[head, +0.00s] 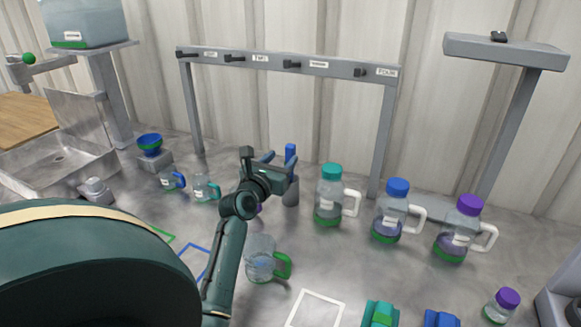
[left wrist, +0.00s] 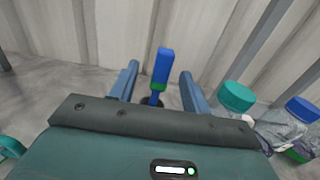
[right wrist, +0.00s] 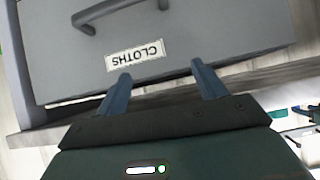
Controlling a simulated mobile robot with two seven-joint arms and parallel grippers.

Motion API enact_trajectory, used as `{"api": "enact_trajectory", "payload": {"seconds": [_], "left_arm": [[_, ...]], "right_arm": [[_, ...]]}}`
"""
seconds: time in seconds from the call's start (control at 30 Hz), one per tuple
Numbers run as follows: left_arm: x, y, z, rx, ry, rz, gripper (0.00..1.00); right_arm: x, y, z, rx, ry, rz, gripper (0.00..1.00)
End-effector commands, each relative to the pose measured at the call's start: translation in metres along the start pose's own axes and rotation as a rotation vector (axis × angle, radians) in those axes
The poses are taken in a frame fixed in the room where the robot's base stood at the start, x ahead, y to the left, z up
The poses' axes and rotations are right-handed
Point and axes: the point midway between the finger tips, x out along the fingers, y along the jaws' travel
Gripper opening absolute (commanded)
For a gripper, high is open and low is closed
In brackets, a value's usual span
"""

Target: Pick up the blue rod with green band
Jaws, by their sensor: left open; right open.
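The blue rod (head: 290,152) stands upright in a grey cylindrical holder (head: 291,192) on the counter. In the left wrist view the rod (left wrist: 164,65) shows its blue upper part, with the green band (left wrist: 158,86) below. My left gripper (head: 280,159) is open and close to the rod. In the left wrist view the rod appears between its two fingers, without visible contact; its exact depth there is unclear. My right gripper (right wrist: 160,72) is open and empty in front of a grey drawer labelled CLOTHS (right wrist: 170,35).
Handled bottles with teal (head: 330,171), blue (head: 398,186) and purple (head: 469,204) lids stand right of the holder. A grey hook rack (head: 290,64) rises behind. A green-handled jug (head: 262,260) stands in front. A metal sink (head: 50,160) lies at left.

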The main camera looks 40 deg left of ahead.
Motion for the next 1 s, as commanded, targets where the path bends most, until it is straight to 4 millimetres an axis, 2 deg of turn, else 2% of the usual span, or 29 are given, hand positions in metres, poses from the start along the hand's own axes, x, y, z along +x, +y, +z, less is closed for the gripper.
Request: {"api": "enact_trajectory", "payload": {"seconds": [0.4, 0.7, 1.0], "left_arm": [[0.049, -0.005, -0.002, 0.002, 0.000, 0.001, 0.47], [0.053, -0.005, -0.003, 0.001, 0.000, 0.002, 0.46], [0.052, -0.005, -0.003, 0.001, 0.000, 0.001, 0.22]], "right_arm": [[0.002, 0.004, -0.006, -0.003, 0.006, 0.008, 0.70], [0.002, 0.004, -0.007, 0.000, 0.007, 0.008, 0.70], [0.002, 0.003, -0.006, 0.001, 0.005, 0.007, 0.70]]}}
